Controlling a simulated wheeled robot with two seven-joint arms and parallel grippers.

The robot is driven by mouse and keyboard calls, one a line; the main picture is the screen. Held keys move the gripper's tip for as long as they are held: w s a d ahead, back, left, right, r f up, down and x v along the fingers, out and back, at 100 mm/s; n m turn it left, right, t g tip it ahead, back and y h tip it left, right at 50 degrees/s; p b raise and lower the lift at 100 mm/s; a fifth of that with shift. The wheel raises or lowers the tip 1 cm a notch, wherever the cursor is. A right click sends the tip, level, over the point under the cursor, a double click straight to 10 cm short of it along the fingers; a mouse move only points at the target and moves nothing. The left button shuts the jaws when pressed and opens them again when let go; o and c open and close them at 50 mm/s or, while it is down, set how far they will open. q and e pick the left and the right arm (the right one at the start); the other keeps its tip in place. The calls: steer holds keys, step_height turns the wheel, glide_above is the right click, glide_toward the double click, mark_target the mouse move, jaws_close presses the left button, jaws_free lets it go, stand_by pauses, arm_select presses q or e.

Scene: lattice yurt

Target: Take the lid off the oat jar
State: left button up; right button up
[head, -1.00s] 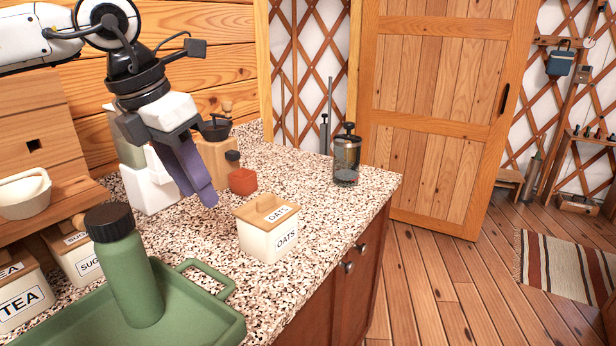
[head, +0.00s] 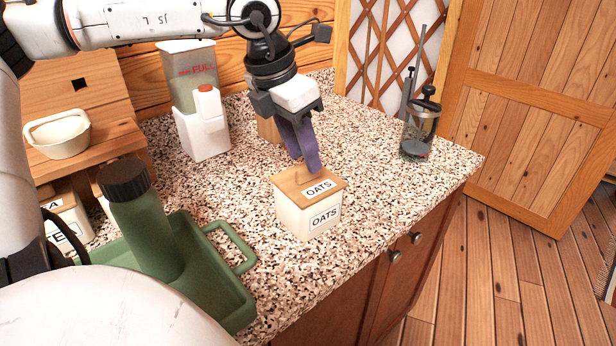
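The oat jar (head: 293,219) is a cream square canister labelled OATS, standing on the speckled counter. Its flat wooden lid (head: 291,180) is seated on top and also carries an OATS label. My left gripper (head: 312,168) points down with its purple fingers at the back part of the lid. The fingers hide the lid's handle. They overlap in this view, so I cannot tell whether they are apart or closed, or whether they touch the handle. My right gripper is not in view.
A green bottle (head: 145,225) stands on a green tray (head: 235,312) left of the jar. A white dispenser (head: 203,130) is behind, and a glass press (head: 418,135) stands at the back right. Counter (head: 385,190) right of the jar is clear.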

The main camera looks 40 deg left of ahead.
mark_target(308, 176)
arm_select(q)
steer(key=shift+x, duration=1.45)
steer(key=shift+w+a, duration=0.1)
jaws_close()
steer(key=shift+r, duration=0.2)
